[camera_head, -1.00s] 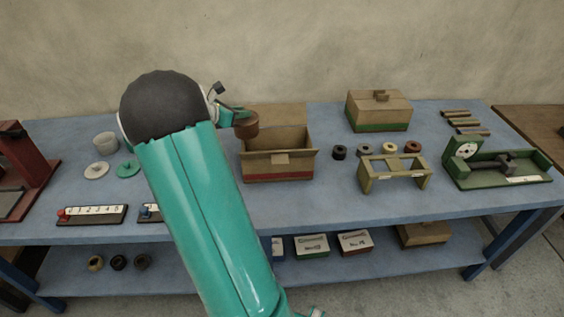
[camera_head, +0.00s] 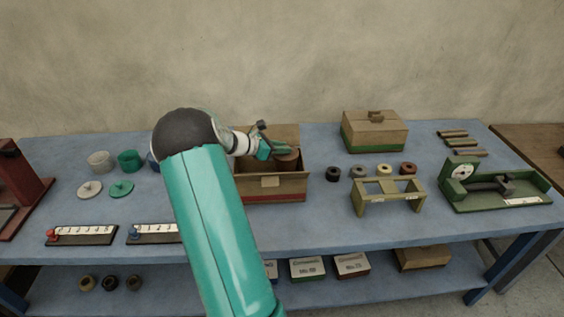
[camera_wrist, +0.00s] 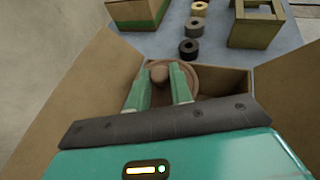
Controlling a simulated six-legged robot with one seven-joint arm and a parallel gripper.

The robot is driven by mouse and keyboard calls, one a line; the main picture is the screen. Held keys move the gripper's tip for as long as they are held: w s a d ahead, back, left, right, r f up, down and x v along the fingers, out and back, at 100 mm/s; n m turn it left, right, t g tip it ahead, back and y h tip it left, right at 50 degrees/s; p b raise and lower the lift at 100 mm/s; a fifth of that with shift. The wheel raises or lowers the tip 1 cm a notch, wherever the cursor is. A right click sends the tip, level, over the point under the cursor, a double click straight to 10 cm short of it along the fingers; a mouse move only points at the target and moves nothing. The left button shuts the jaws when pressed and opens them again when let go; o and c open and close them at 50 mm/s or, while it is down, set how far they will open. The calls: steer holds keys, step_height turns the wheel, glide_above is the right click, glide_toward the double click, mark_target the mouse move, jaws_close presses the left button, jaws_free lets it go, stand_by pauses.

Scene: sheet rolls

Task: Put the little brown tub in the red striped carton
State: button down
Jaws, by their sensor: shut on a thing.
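The little brown tub (camera_head: 287,154) is held in my gripper (camera_head: 279,153) over the back part of the open carton, above or just inside its mouth; I cannot tell its exact height. In the wrist view, the tub (camera_wrist: 184,75) shows a round rim and a knob, and the green fingers of my gripper (camera_wrist: 163,90) are closed on the knob. The red striped carton (camera_head: 272,190) stands on the bench with its flaps open and a red band along its base. In the wrist view its flaps (camera_wrist: 85,95) spread on both sides of my gripper.
A closed green-striped carton (camera_head: 374,132) stands behind right. Several small rolls (camera_head: 359,171) and an olive stand (camera_head: 388,195) are right of the red striped carton. A green scale-like device (camera_head: 495,184) is at far right.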

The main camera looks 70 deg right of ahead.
mark_target(275, 160)
steer(key=shift+d+f, duration=0.1)
steer(key=shift+f, duration=2.85)
steer(key=shift+f, duration=0.15)
steer(key=c, duration=1.3)
jaws_free()
steer(key=shift+o, duration=0.2)
steer(key=v, duration=1.2)
